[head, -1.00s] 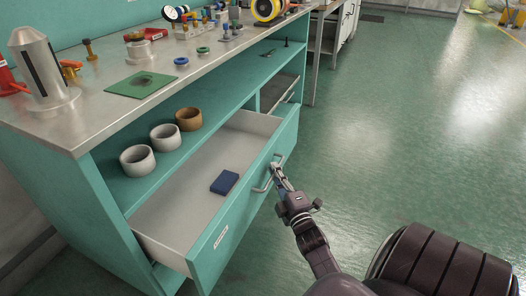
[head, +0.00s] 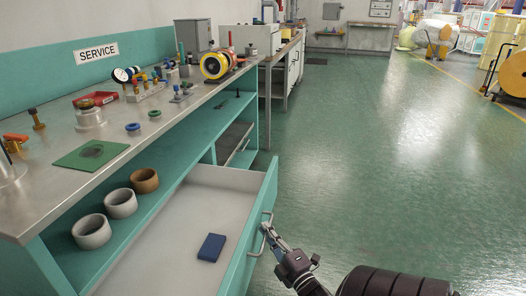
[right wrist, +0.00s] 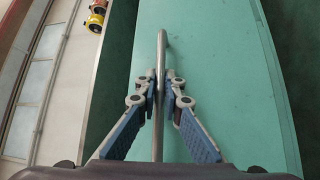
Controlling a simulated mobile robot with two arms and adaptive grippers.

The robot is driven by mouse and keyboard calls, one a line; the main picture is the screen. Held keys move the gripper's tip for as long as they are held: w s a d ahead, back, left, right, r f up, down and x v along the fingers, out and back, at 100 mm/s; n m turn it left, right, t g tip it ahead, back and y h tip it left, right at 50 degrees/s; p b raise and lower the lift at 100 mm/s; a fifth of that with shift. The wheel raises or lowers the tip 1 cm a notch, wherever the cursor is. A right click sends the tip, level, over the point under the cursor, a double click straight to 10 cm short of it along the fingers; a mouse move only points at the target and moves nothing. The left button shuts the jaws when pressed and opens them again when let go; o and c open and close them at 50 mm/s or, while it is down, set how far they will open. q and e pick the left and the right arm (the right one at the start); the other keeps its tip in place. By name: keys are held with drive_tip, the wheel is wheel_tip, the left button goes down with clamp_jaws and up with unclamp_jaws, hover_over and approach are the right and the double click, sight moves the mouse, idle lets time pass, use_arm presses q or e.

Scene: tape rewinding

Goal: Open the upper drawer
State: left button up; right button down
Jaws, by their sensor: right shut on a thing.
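The upper drawer (head: 185,226) of the teal workbench stands pulled out, and its pale inside shows in the head view. A dark blue block (head: 211,247) lies in it. My right gripper (head: 269,231) is at the metal bar handle (head: 257,247) on the drawer's teal front. In the right wrist view the fingers (right wrist: 162,87) are shut on the handle bar (right wrist: 162,52), one on each side. The near end of the drawer is cut off by the head view's lower edge. My left gripper is not in view.
Two grey rings (head: 121,203) and a brown ring (head: 145,180) sit on the shelf above the drawer. The benchtop (head: 50,195) carries a green mat (head: 91,155), a gauge and small fittings. The green floor (head: 400,190) to the right is open.

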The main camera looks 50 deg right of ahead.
drive_tip(key=shift+f, duration=0.15)
drive_tip(key=c, duration=2.1)
unclamp_jaws()
drive_tip(key=shift+s, duration=0.1)
drive_tip(key=v, duration=1.2)
